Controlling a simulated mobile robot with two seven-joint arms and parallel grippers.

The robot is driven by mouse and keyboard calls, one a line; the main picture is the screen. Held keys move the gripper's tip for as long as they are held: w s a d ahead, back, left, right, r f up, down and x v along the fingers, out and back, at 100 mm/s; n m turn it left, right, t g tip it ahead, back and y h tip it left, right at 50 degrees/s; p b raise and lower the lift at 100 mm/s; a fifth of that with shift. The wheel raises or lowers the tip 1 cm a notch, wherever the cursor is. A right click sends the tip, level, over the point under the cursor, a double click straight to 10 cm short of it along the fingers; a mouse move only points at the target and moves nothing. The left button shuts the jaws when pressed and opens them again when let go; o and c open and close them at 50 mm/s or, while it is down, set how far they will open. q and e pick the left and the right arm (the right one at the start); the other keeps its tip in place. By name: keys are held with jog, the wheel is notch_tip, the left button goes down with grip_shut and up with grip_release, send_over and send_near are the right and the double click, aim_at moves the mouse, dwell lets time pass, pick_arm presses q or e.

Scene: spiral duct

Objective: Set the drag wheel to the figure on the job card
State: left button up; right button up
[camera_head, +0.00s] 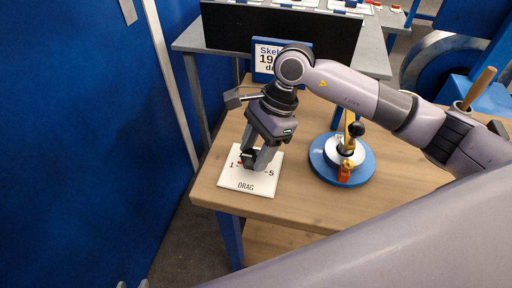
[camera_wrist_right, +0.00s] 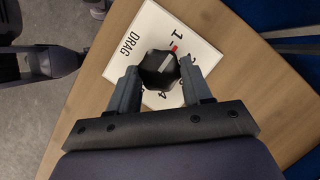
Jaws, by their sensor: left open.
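The drag wheel is a dark faceted knob (camera_wrist_right: 158,72) on a white DRAG plate (camera_head: 237,182), which lies flat on the wooden bench. A red mark on the wheel lies near the figure 1. A 5 shows at the plate's right side in the head view. My right gripper (camera_head: 254,163) points down over the plate, and its fingers (camera_wrist_right: 160,75) press on both sides of the wheel. The job card (camera_head: 268,55) stands in a blue frame behind. My right arm hides part of its text; "Skel", "19" and "de" show. My left gripper (camera_head: 133,284) is open at the bottom edge, mostly cut off.
A blue round base (camera_head: 325,172) with a white top, a yellow upright and an orange part stands right of the plate. A wooden handle (camera_head: 479,88) is further right. A dark panel (camera_head: 285,33) and another table are behind. A blue wall (camera_head: 75,130) is at left.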

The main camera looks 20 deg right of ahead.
jog(key=m+b, duration=0.1)
jog(key=m, duration=0.1)
jog(key=m+t+b, duration=0.1)
jog(key=m+b, duration=0.1)
jog(key=shift+s+f+t, duration=0.1)
jog(key=shift+s+t, duration=0.05)
jog(key=shift+t, duration=0.15)
jog(key=m+t+b, duration=0.1)
jog(key=m+b, duration=0.1)
jog(key=m, duration=0.1)
jog(key=shift+s, duration=0.1)
jog(key=shift+a+m+t+b, duration=0.1)
jog(key=shift+m+t+b, duration=0.2)
jog(key=shift+m+b, duration=0.4)
jog(key=shift+s+h, duration=0.1)
jog(key=shift+h, duration=0.2)
jog(key=shift+r+m, duration=0.2)
jog(key=shift+m, duration=0.1)
jog(key=o, duration=1)
jog(key=shift+o, duration=0.2)
